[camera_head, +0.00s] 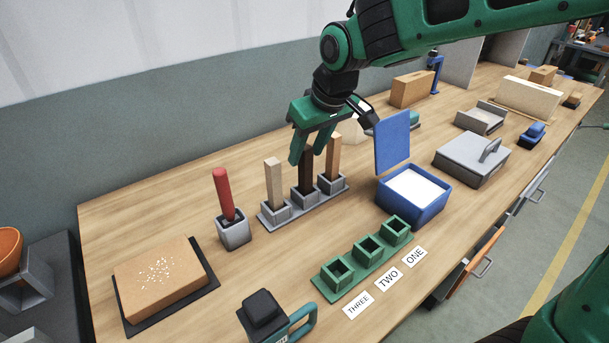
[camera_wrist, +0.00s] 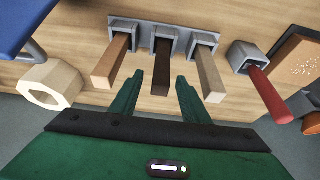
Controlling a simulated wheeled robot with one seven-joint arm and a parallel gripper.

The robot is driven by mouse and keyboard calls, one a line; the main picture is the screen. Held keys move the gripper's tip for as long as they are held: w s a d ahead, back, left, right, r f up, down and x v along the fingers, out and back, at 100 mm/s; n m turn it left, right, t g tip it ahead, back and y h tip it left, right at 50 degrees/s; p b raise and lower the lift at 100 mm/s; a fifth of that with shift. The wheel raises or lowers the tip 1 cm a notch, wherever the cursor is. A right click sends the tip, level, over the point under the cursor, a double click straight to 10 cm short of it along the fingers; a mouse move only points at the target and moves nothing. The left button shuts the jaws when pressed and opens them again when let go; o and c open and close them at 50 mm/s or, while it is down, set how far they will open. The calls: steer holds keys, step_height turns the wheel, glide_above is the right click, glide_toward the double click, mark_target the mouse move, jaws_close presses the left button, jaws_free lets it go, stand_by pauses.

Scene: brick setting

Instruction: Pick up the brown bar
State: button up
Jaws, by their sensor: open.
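The dark brown bar (camera_head: 305,172) stands upright in the middle socket of a grey three-socket holder (camera_head: 268,225). A pale wooden bar (camera_head: 273,181) stands on its left in the head view and a tan bar (camera_head: 333,155) on its right. My gripper (camera_head: 311,158) is open above the holder, its green fingers around the upper part of the brown bar or just in front of it; I cannot tell which.
A grey cup (camera_head: 234,234) with a red rod stands left of the holder. A blue box (camera_head: 414,211) with raised lid is to the right. A green three-socket block (camera_head: 362,264) with number labels is in front. Behind the holder is a pale hexagonal ring (camera_wrist: 50,88).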

steer(key=shift+x, duration=0.95)
jaws_close()
steer(key=shift+r, duration=0.1)
